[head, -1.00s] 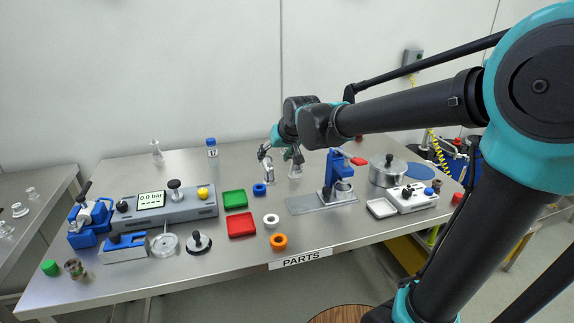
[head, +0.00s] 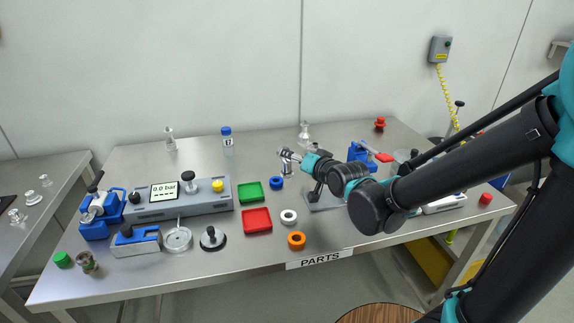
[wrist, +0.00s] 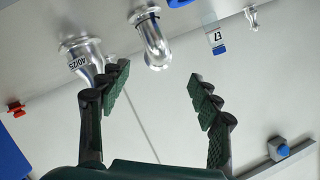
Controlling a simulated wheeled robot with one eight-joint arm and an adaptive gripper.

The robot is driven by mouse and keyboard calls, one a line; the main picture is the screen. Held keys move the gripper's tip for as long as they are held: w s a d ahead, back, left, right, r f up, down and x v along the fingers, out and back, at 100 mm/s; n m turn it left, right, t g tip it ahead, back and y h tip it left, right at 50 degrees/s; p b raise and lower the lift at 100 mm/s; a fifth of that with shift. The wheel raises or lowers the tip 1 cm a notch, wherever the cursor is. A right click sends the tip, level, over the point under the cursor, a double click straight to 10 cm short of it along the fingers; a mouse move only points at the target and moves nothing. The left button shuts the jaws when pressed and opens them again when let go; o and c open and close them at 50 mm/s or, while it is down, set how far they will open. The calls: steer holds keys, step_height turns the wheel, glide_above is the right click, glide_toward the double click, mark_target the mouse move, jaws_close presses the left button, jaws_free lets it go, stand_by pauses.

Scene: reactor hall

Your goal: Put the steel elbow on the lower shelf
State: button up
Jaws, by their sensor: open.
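The steel elbow (wrist: 153,42) is a shiny bent pipe with a flanged end. In the wrist view it lies just beyond the gap between my fingertips, apart from them. In the head view the elbow (head: 286,160) stands at the middle of the steel table, close to the left end of my arm. My gripper (wrist: 160,82) is open and empty, with dark green padded fingers. In the head view my gripper is small and partly hidden by my own wrist.
A steel reducer marked 40/25 (wrist: 84,55) stands close beside one finger. A blue-capped bottle (head: 227,140), a blue ring (head: 277,183), a green tray (head: 251,193) and a red tray (head: 257,221) are nearby. A yellow structure (head: 424,267) shows under the table's right side.

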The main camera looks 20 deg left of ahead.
steer(key=x, duration=0.7)
steer(key=shift+w+a, duration=0.15)
steer(key=shift+a, duration=0.05)
steer(key=shift+x, duration=2.65)
steer(key=shift+d, duration=0.1)
jaws_close()
